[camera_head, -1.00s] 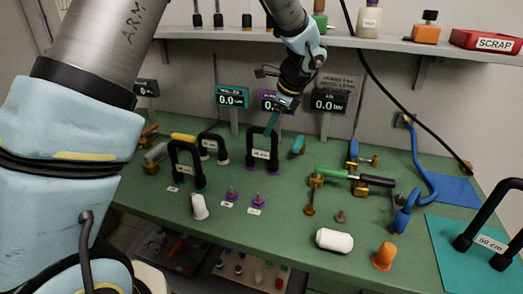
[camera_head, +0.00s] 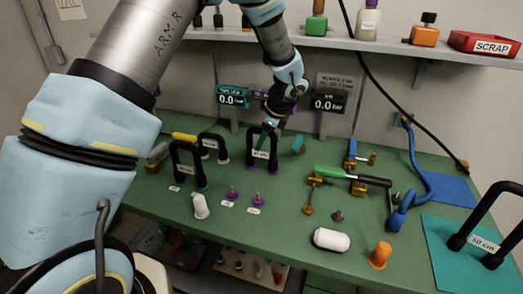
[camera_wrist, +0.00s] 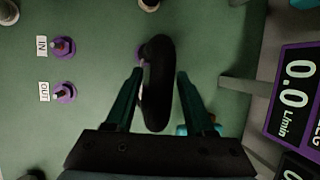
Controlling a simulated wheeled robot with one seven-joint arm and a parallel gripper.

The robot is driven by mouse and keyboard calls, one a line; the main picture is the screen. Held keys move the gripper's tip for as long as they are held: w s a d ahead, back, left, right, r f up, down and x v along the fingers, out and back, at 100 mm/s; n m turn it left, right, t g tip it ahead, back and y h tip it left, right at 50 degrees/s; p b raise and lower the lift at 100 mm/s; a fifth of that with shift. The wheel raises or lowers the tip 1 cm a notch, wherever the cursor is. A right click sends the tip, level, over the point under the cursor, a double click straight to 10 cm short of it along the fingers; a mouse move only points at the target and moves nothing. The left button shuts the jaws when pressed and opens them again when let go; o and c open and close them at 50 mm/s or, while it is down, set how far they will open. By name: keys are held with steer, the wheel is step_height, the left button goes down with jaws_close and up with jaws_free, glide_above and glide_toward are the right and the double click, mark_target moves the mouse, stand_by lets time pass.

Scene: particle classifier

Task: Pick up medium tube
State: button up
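A black U-shaped tube with purple ends and a white label (camera_head: 262,155) stands upright on the green bench; its label is too small to read surely. My gripper (camera_head: 269,128) is at the top of this arch, pointing down. In the wrist view the black tube (camera_wrist: 157,85) lies between the two teal fingers of my gripper (camera_wrist: 160,85), with gaps beside it; the fingers are open. Two other black arched tubes stand to the left, one nearer (camera_head: 187,168) and one farther (camera_head: 210,147). A larger tube marked 50 cm (camera_head: 488,243) is at the right.
Purple fittings (camera_head: 257,200), a white cap (camera_head: 200,207), a white capsule (camera_head: 331,239) and an orange plug (camera_head: 380,255) stand in front. Display panels (camera_head: 329,103) stand behind. A green-handled tool (camera_head: 335,172) lies right. A shelf (camera_head: 400,45) overhangs the back.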

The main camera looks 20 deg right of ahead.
jaws_close()
stand_by(0.6)
step_height(320, 180, up, 10)
steer(key=shift+b, duration=1.05)
